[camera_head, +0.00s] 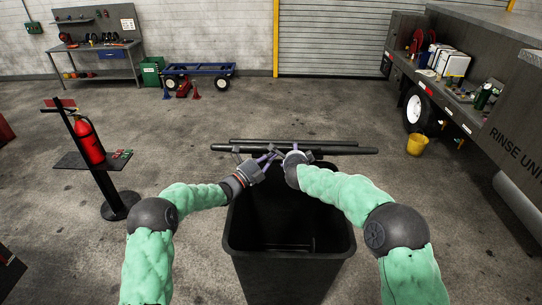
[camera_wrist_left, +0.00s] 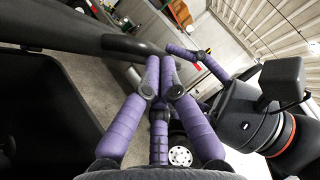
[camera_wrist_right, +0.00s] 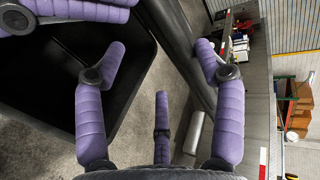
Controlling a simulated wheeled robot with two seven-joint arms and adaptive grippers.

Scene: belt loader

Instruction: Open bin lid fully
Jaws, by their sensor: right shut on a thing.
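The black bin (camera_head: 290,268) stands in front of me with its mouth uncovered, and I see down into it. Its dark lid (camera_head: 340,150) shows only as long bars behind the far rim; the arms hide part of it, and I cannot tell its exact angle. My left gripper (camera_head: 271,154) is at the far rim, its purple fingers (camera_wrist_left: 163,75) together beside a dark bar, with nothing clear between them. My right gripper (camera_head: 282,150) is close beside it. In the right wrist view its fingers (camera_wrist_right: 162,70) straddle the dark lid edge (camera_wrist_right: 185,60), their contact hard to see.
A stand with a red fire extinguisher (camera_head: 88,141) is at left. A truck bed (camera_head: 465,95) and a yellow bucket (camera_head: 417,144) are at right. A workbench (camera_head: 95,50) and blue cart (camera_head: 199,70) stand at the back. The floor beyond the bin is clear.

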